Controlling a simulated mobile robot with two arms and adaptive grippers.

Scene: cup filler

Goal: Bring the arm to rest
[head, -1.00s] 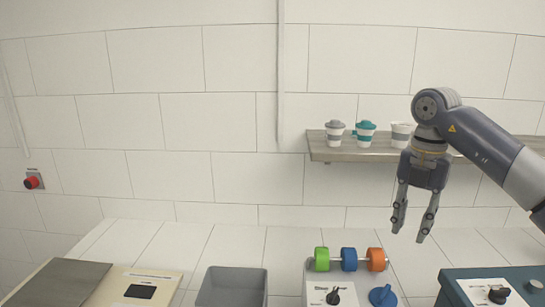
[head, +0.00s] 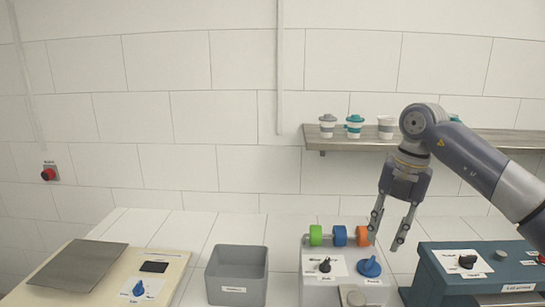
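My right arm comes in from the right, and its gripper (head: 387,242) points down with its two fingers apart and nothing between them. It hangs in front of the wall, beside the orange roller and above the gap between the white unit and the teal machine. My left gripper is not in view.
A shelf (head: 340,143) with several cups stands behind my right arm. Below are a grey bin (head: 236,248), a white unit (head: 318,285) with green, blue and orange rollers, a teal machine (head: 440,270) and a cream panel (head: 185,262). A red button (head: 48,174) is on the wall.

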